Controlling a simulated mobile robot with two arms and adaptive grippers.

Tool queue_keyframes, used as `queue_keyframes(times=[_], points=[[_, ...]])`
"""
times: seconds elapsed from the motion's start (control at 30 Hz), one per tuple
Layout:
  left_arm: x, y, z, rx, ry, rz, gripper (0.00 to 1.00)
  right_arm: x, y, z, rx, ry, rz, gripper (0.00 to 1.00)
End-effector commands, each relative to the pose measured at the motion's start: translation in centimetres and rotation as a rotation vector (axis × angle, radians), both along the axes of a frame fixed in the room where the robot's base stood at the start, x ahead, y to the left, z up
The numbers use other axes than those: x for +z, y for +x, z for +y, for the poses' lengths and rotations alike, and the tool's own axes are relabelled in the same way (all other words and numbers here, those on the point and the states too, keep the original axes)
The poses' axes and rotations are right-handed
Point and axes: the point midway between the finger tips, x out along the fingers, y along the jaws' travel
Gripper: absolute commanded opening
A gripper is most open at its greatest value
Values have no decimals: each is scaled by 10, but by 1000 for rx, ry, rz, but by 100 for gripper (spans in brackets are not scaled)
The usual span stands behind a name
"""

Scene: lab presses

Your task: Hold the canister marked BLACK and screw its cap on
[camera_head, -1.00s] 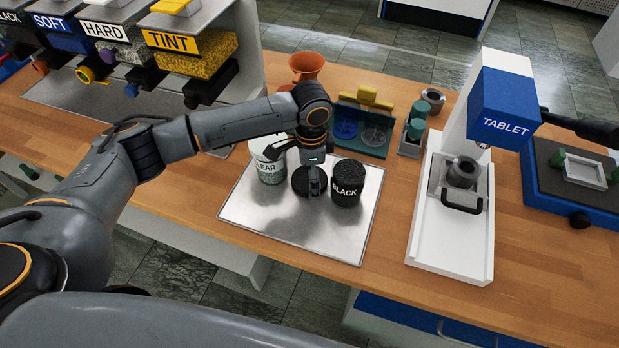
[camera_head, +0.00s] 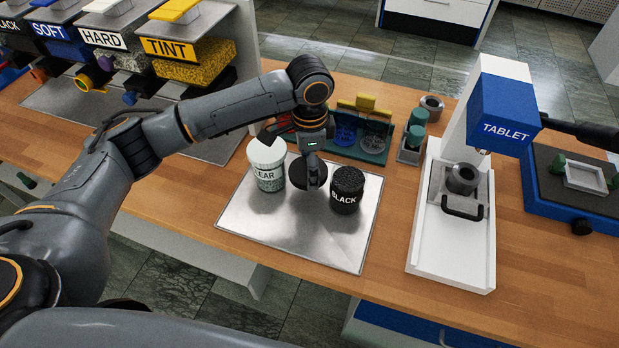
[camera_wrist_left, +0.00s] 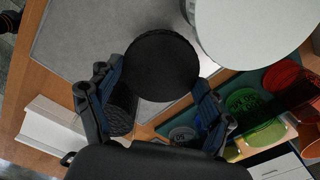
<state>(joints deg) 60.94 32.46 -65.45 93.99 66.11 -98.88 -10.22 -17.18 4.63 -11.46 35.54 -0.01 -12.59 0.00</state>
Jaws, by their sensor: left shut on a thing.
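The canister marked BLACK (camera_head: 346,197) stands upright on a metal tray (camera_head: 295,235), with dark, rough-looking contents at its open top. It also shows partly behind a finger in the left wrist view (camera_wrist_left: 120,110). My left gripper (camera_head: 313,184) is shut on a round black cap (camera_head: 299,174), just left of the BLACK canister. The cap (camera_wrist_left: 162,60) lies flat between the fingers in the left wrist view and appears raised above the tray. The cap and the canister are apart.
A pale canister marked CLEAR (camera_head: 268,172) stands left of the cap, close to my gripper. A green rack (camera_head: 360,150) stands behind the tray. The white and blue TABLET press (camera_head: 500,110) stands to the right. The tray's front is clear.

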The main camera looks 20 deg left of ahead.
Motion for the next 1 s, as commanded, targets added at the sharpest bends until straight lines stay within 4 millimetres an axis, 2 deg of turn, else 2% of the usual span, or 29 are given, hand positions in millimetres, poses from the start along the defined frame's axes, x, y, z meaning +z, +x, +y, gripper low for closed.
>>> queue_keyframes(times=[0.2,0.5,0.7,1.0], points=[[48,1,-1,-2,-1,-4,64,-8,0,1,0,1,0,79],[101,1,-1,-1,-1,-3,64,-13,0,2,-1,2,0,79],[115,0,0,0,0,0,64,-14,0,2,-1,2,0,79],[116,0,0,0,0,0,64,-14,0,1,-1,2,0,79]])
